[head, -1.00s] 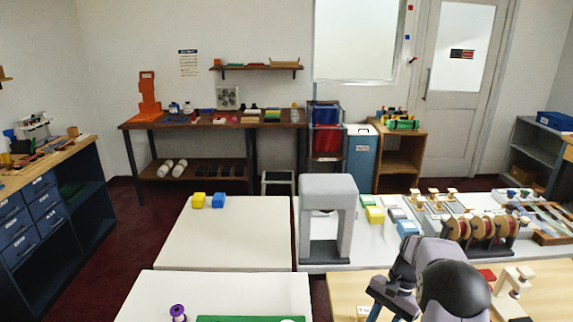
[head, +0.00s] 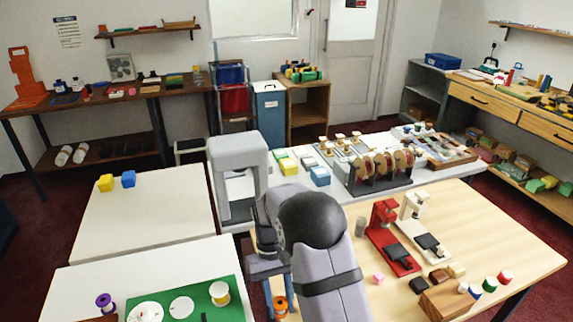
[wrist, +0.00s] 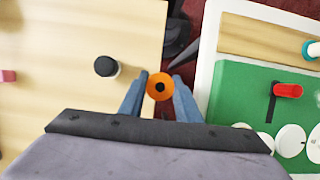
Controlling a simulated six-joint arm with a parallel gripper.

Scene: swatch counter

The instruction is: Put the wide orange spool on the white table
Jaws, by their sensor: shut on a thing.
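My gripper (wrist: 157,88) is shut on the orange spool (wrist: 160,86), seen end-on between the fingers in the wrist view. In the head view the spool (head: 280,308) shows low between the fingers (head: 281,292), partly covered. It is held up by the left edge of the wooden table (head: 440,225), by the gap to the white surfaces. A white table (head: 150,215) at left bears a yellow and a blue block. A nearer white table (head: 85,282) bears a green board; its white edge (wrist: 207,62) shows at right in the wrist view.
A grey arch (head: 238,165) stands behind my arm.

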